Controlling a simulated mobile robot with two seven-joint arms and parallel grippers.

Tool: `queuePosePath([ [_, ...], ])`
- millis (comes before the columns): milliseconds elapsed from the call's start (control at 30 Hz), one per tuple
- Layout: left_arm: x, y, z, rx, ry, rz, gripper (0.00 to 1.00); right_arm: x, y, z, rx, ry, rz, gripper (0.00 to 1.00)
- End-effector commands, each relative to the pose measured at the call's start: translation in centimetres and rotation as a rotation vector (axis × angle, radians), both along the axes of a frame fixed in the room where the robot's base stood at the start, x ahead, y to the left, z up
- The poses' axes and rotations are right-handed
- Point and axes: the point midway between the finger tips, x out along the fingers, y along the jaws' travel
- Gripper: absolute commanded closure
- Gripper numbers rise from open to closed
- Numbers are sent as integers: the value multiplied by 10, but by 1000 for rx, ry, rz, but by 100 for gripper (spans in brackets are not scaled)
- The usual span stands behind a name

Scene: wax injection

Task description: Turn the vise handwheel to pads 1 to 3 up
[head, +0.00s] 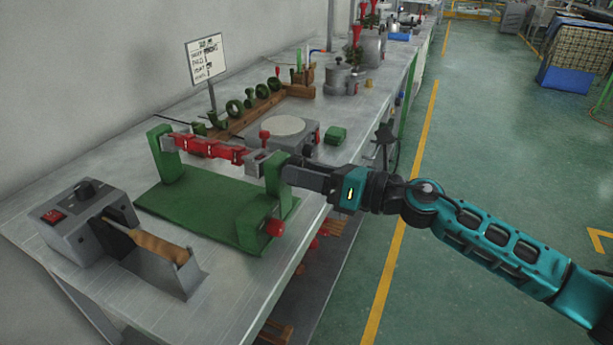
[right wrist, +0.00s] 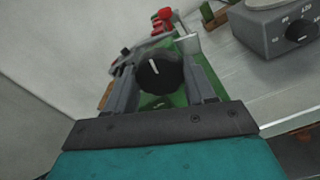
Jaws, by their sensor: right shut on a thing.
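The green vise (head: 200,210) stands on the grey bench, with a row of red pads (head: 210,149) held between its two upright posts. The pads also show small past the handwheel in the right wrist view (right wrist: 163,18). My right gripper (head: 287,172) is at the vise's right post. In the right wrist view its two fingers are shut on the black round handwheel (right wrist: 160,76), which has a white mark on its face pointing up and slightly left. The gripper hides the handwheel in the head view. My left gripper is not in view.
A grey box with a red switch and a brown-handled tool (head: 160,247) stands at front left. Behind the vise are a round-plate device (head: 290,128), a wooden rack with green pieces (head: 240,118) and a sign (head: 205,58).

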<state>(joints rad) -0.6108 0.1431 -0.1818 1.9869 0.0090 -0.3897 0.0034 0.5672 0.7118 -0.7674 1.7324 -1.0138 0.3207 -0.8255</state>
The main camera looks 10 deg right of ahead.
Motion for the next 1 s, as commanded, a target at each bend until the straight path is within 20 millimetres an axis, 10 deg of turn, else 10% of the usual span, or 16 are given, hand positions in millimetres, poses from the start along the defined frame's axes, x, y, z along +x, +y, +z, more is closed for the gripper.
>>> queuePosePath([
  [1000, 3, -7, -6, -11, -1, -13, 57, -1, 0, -2, -127, -183, 3, 76],
])
